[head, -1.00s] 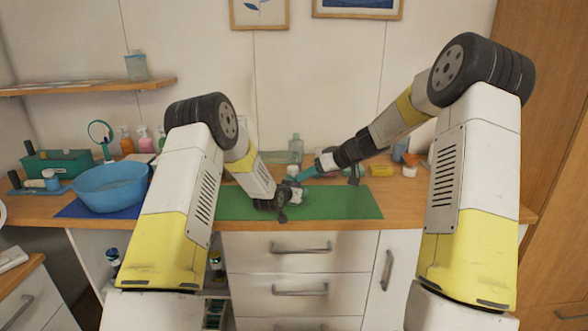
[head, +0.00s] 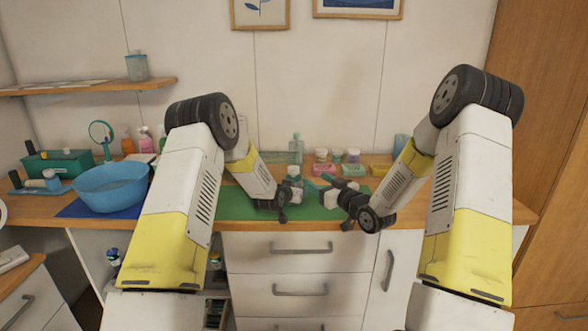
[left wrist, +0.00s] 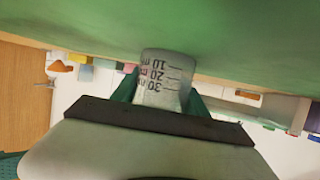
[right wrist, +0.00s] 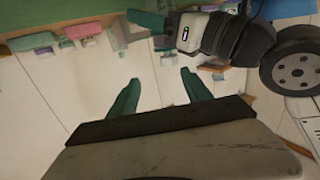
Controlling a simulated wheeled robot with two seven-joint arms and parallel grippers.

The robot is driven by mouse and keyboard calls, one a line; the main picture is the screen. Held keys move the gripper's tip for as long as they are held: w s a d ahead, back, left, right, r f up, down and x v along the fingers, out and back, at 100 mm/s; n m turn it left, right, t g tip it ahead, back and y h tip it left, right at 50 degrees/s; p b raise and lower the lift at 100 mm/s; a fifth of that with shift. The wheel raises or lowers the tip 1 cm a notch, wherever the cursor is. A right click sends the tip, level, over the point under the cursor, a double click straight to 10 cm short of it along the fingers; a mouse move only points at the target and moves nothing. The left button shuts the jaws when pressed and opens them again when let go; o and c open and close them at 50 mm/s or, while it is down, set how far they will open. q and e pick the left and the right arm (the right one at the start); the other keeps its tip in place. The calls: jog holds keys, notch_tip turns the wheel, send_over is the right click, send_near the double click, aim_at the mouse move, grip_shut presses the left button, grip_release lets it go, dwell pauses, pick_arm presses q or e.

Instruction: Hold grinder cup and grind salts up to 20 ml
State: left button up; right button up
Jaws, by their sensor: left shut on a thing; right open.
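A whitish, see-through grinder cup (left wrist: 163,80) with black 10, 20 and 30 ml marks is between the green fingers of my left gripper (left wrist: 160,92), which is shut on it. How much is inside is unclear. In the head view a small pale top part (head: 294,172) shows beyond my left wrist, over the green mat (head: 236,203); my forearm hides most of the hold. My right gripper (right wrist: 160,88) is open, with nothing between its fingers. In the head view it is to the right of the cup, apart from it.
A blue bowl (head: 110,188) stands on a blue mat at the left. Small jars and pink, teal and yellow items (head: 382,170) line the back right. A green box (head: 58,165) is at the far left. Drawers (head: 300,250) are below the counter.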

aim_at(293, 167)
jog(key=shift+y, duration=0.5)
jog(key=x, duration=0.7)
jog(key=a+x, duration=0.1)
jog(key=x, duration=0.3)
jog(key=shift+s+a+r, duration=0.1)
jog(key=shift+a+r, duration=0.15)
jog(key=shift+a, duration=0.05)
grip_shut()
jog(key=shift+a+r+m+t+h, duration=0.15)
jog(key=shift+m+t+h, duration=0.15)
jog(key=shift+m+h, duration=0.15)
jog(key=shift+m+t+h, duration=0.25)
jog(key=shift+t+h, duration=0.05)
jog(key=shift+h, duration=0.35)
